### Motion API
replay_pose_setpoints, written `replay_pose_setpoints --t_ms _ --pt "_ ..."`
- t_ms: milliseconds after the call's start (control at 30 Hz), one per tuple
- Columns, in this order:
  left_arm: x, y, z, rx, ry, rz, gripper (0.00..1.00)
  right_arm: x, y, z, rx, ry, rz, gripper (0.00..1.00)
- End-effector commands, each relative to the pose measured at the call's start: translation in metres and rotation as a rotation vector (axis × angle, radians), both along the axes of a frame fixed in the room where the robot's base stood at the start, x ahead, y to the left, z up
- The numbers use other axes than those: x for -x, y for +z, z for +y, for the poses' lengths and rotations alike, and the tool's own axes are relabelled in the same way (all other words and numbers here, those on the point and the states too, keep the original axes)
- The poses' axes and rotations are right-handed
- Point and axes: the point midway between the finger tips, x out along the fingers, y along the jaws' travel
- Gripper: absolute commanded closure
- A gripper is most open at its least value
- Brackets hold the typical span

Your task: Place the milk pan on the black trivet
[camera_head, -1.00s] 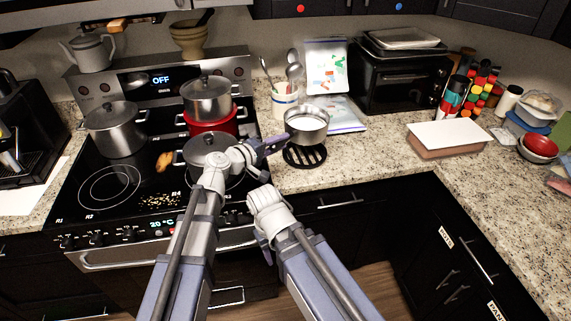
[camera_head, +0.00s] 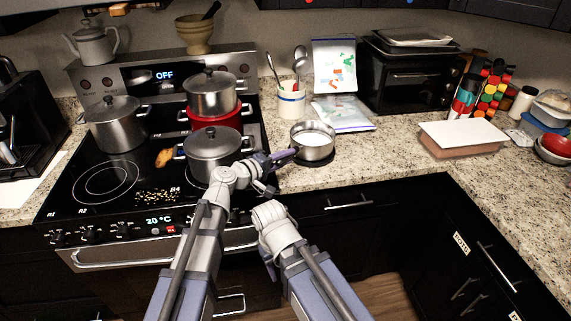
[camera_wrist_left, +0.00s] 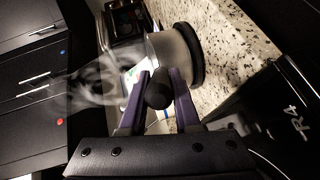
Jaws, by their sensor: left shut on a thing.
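The milk pan (camera_head: 313,152) is a small steel pan with white contents, upright at the counter's front, right of the stove. The black trivet (camera_head: 329,161) is mostly hidden under it; a dark edge shows below the pan. In the left wrist view the pan (camera_wrist_left: 176,52) sits against the round black trivet (camera_wrist_left: 197,50), with no clear gap between them. My left gripper (camera_head: 284,157) is shut on the pan's dark handle (camera_wrist_left: 158,88), left of the pan. My right forearm shows at the bottom centre, but its gripper fingers do not show.
A lidded pot (camera_head: 213,150) stands on the stove close to my left gripper. A utensil crock (camera_head: 291,103) and plastic bags (camera_head: 343,113) lie behind the pan. A lidded box (camera_head: 463,137) is farther right, with bare counter between.

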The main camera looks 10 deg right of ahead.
Motion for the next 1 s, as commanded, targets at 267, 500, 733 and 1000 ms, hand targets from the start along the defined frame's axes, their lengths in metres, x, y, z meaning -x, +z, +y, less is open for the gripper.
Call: replay_pose_setpoints --t_ms 267,500,733,1000 --pt "-0.0002 0.0005 0.0 0.002 0.001 -0.001 1.0 0.0 0.0 0.0 0.0 0.0 0.0 0.5" --pt "0.0 -0.0017 -0.0001 0.0 0.0 0.0 0.53 0.0 -0.0017 0.0 0.0 0.0 0.0 0.5" --pt "-0.0001 -0.0017 0.0 0.0 0.0 0.0 0.39 0.0 -0.0017 0.0 0.0 0.0 0.0 0.5" --pt "0.0043 0.0034 0.005 0.001 0.001 0.001 0.39 0.0 0.0034 0.0 0.0 0.0 0.0 0.5"
